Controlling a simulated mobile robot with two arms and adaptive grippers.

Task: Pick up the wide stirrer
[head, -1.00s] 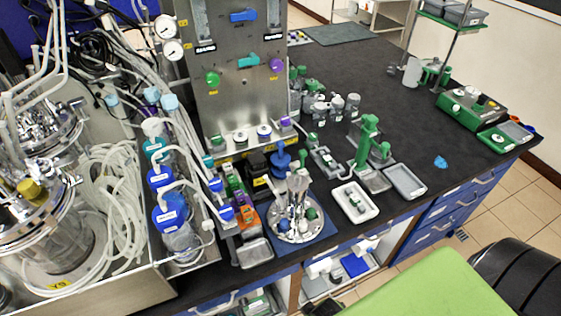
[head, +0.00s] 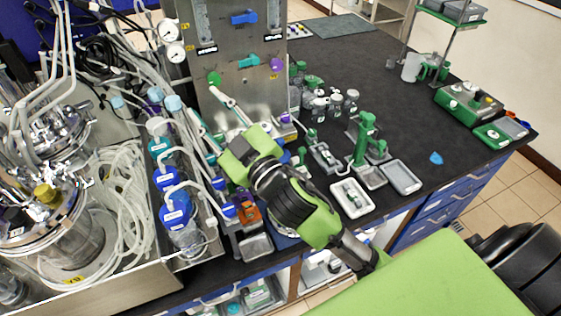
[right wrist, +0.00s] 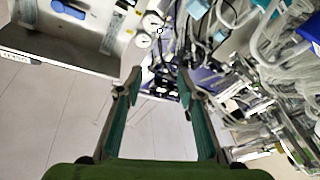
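My right gripper (head: 202,101) is open and empty, raised in front of the lower part of the steel panel. Its two fingers also stand apart in the right wrist view (right wrist: 157,76), with nothing between them. I cannot pick out the wide stirrer in either current view. My right forearm covers the round steel holder with upright tools on the blue mat (head: 281,240), and only a bit of the mat shows beside the arm. My left gripper is not in view.
The steel panel (head: 240,75) stands behind the gripper. Blue-capped bottles (head: 175,205) and tubing are on its left. A white tray (head: 351,199) and a green stand (head: 364,140) are to the right.

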